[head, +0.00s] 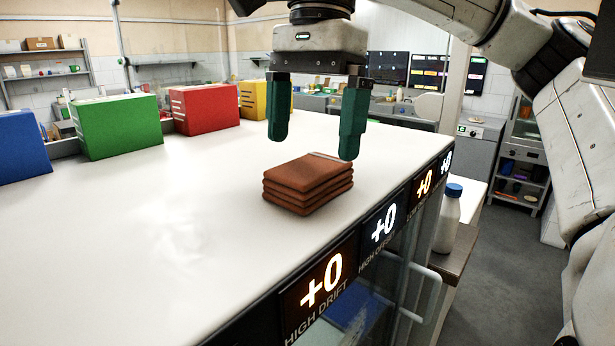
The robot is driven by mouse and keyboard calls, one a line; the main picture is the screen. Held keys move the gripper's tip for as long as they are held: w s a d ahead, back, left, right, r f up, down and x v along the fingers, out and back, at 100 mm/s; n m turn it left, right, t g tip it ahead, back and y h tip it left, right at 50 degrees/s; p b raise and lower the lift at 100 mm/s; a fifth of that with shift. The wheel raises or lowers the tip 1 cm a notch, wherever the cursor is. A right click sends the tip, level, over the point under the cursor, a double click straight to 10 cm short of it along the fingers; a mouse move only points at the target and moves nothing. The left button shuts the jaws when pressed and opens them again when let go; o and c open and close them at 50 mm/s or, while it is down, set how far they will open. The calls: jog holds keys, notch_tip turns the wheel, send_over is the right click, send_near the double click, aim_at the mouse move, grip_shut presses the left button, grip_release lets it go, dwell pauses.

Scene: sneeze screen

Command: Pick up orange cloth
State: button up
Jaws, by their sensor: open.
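The orange cloth (308,183) is a folded, brownish-orange stack of several layers. It lies on the white counter top (180,235), close to the counter's right edge. My gripper (316,150) hangs over the cloth with its two green fingers pointing down and spread apart. The gap between the fingers is empty. The left fingertip is above and behind the cloth's left side, and the right fingertip is close to its back right corner. I cannot tell whether the right finger touches the cloth.
Blue (20,148), green (117,127), red (205,109) and yellow (262,100) boxes line the counter's far left side. Lit "+0" panels (322,285) run along the counter's right face. A white bottle with a blue cap (449,222) stands beyond that edge. The counter's left and front are clear.

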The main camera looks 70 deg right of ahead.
aim_at(309, 165)
jog(key=f, duration=0.5)
jog(key=shift+a+p, duration=0.25)
jog(key=shift+p, duration=0.05)
jog(key=c, duration=1)
jog(key=shift+r, duration=0.1)
